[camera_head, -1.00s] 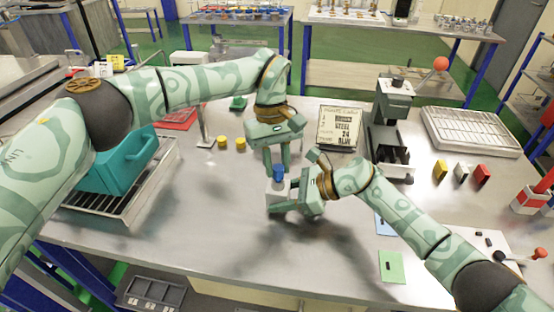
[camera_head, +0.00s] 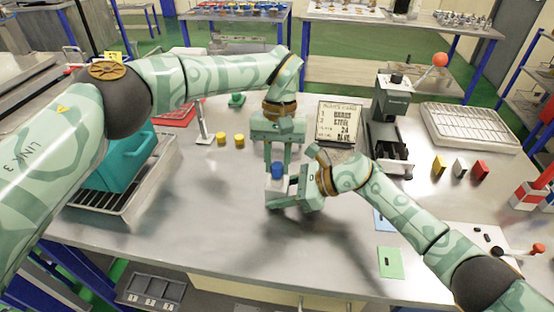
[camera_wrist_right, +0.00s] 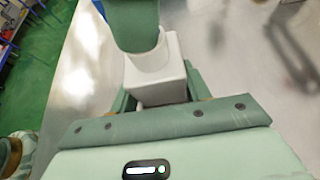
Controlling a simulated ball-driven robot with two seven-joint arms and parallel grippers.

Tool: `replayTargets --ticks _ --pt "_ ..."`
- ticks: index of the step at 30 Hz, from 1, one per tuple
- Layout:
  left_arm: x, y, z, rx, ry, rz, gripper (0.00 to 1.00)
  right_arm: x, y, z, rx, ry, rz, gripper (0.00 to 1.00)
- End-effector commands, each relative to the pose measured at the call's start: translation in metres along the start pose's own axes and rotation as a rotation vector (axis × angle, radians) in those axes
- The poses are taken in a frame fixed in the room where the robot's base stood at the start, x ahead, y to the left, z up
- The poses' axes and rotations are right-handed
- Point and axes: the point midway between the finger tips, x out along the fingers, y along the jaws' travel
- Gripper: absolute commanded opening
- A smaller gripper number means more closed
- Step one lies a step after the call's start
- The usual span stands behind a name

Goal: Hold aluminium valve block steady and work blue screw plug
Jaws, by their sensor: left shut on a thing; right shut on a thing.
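The aluminium valve block (camera_head: 273,187) is a small pale grey block above the middle of the steel bench in the head view. My right gripper (camera_head: 281,194) is shut on it from the right. The block also shows in the right wrist view (camera_wrist_right: 158,88), between my right fingers. The blue screw plug (camera_head: 278,171) stands upright on top of the block. My left gripper (camera_head: 277,163) comes down from above and is shut on the plug. In the right wrist view a green finger of my left gripper (camera_wrist_right: 134,25) hides the plug.
Two yellow caps (camera_head: 230,139) lie left of the grippers. A display card (camera_head: 339,123) and a press with a red-knobbed lever (camera_head: 391,118) stand behind on the right. A teal bin (camera_head: 125,160) is at the left. The front middle of the bench is clear.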

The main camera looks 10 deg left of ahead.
Motion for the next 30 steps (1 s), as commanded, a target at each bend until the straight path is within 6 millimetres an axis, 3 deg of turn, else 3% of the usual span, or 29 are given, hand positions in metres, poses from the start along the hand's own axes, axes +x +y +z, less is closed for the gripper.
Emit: replayTargets --ticks 8,9,12,17,19,26,30 --pt "0.0000 0.0003 -0.0002 0.050 0.000 -0.012 0.00 0.0014 0.0017 -0.0055 0.005 0.008 0.003 0.27" --pt "0.0000 0.0003 -0.0002 0.049 0.001 -0.012 0.28 0.0014 0.0017 -0.0055 0.005 0.008 0.003 0.27" --pt "0.0000 0.0003 -0.0002 0.049 0.001 -0.012 0.50 0.0014 0.0017 -0.0055 0.005 0.008 0.003 0.27" --pt "0.0001 0.0002 -0.0002 0.048 0.000 -0.012 0.50 0.0014 0.0016 -0.0055 0.005 0.008 0.003 0.27" --pt "0.0002 0.0002 -0.0002 0.048 0.000 -0.012 0.43 0.0014 0.0016 -0.0054 0.005 0.008 0.003 0.27" --pt "0.0002 0.0002 -0.0002 0.047 0.000 -0.012 0.43 0.0013 0.0016 -0.0053 0.005 0.008 0.003 0.27" --pt "0.0002 -0.0015 -0.0003 -0.060 0.000 0.018 0.43 0.0013 0.0015 -0.0053 0.005 0.008 0.003 0.27"
